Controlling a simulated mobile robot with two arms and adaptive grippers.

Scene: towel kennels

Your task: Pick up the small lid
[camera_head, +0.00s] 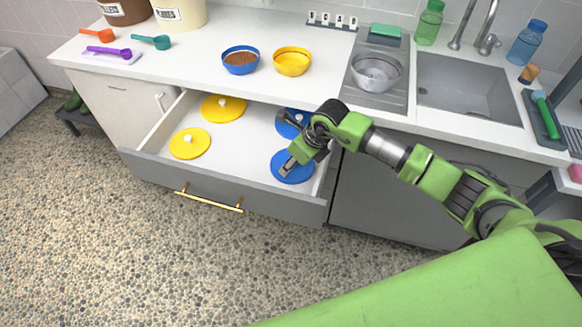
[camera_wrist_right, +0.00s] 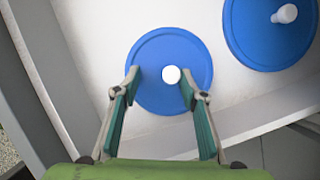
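Several round lids with white knobs lie in the open drawer: a larger yellow lid (camera_head: 223,108) at the back left, a smaller yellow lid (camera_head: 189,144) at the front left, a blue lid (camera_head: 288,130) at the back right and a blue lid (camera_head: 298,177) at the front right. My right gripper (camera_head: 288,166) is over the front blue lid and hides part of it. In the right wrist view, the gripper (camera_wrist_right: 160,78) is open, its fingers to either side of this lid's (camera_wrist_right: 150,95) white knob. The other blue lid (camera_wrist_right: 255,45) is at the upper right. My left gripper is not in view.
The drawer front (camera_head: 230,190) has a gold handle (camera_head: 210,201). On the counter (camera_head: 190,70) above stand a blue bowl (camera_head: 240,62) with brown contents, a yellow bowl (camera_head: 292,63) and a metal bowl (camera_head: 375,72) beside the sink (camera_head: 465,88). Measuring scoops lie at the left.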

